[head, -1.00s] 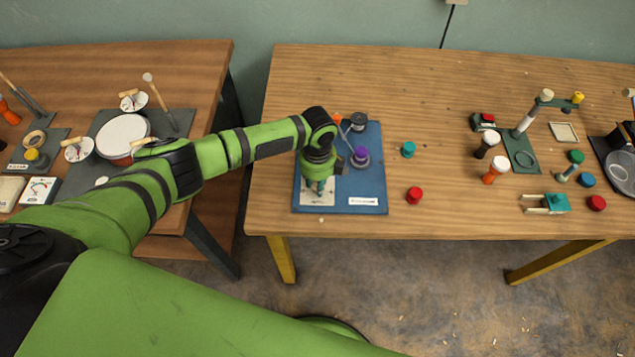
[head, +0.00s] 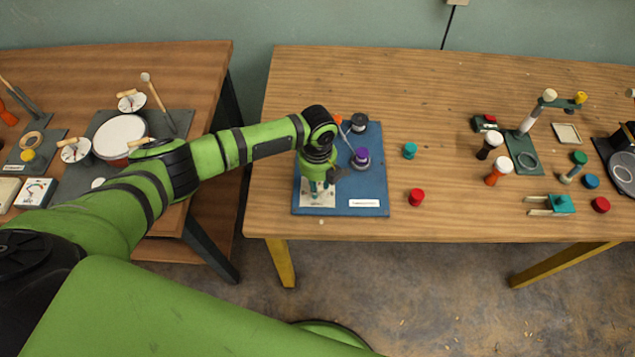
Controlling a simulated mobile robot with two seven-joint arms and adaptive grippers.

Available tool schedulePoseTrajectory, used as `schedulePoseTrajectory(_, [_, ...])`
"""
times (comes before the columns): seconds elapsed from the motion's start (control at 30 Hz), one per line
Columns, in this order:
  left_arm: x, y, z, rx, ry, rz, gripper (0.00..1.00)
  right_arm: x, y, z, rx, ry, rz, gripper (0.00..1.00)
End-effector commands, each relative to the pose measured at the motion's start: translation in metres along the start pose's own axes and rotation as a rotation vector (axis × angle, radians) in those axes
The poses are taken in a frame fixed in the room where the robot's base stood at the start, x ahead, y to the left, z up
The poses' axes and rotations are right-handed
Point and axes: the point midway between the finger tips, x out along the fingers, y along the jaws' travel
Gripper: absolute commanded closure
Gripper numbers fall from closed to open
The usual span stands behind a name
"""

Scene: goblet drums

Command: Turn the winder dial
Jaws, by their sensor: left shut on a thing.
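A blue board (head: 374,188) lies near the left end of the wooden table, with a pale plate (head: 309,203) at its front left. My left gripper (head: 318,187) points down over this plate and is shut on a small part there, which I take for the winder dial. The gripper hides most of that dial, so its angle cannot be read. A purple-topped spool (head: 361,156) and a dark round part (head: 359,121) stand on the board to the right of my gripper. My right gripper is not in view.
A red knob (head: 416,197) and a teal knob (head: 410,150) stand right of the board. Several tools and a green stand (head: 523,155) fill the table's right part. A white drum (head: 120,136) is on the left table. The middle of the right table is clear.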

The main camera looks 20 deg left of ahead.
Motion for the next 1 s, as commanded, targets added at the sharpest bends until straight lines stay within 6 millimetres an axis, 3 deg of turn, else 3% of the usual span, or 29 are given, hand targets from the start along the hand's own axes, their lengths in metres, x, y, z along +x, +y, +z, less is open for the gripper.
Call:
schedulePoseTrajectory(0.33, [0.000, 0.000, 0.000, 0.002, 0.001, 0.000, 1.00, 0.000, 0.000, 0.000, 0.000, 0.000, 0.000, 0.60])
schedulePoseTrajectory(0.37, [0.000, 0.000, 0.000, 0.001, 0.001, 0.000, 0.61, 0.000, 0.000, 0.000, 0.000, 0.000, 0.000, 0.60])
schedulePoseTrajectory(0.4, [0.000, 0.000, 0.000, 0.001, 0.001, 0.000, 0.46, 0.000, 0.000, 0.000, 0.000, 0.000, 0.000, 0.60])
schedulePoseTrajectory(0.77, [-0.002, 0.000, 0.000, 0.001, 0.000, -0.001, 0.46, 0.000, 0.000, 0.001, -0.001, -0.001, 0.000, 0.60])
schedulePoseTrajectory(1.0, [-0.034, -0.001, 0.001, 0.003, -0.003, -0.004, 0.46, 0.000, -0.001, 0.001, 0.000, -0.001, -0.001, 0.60])
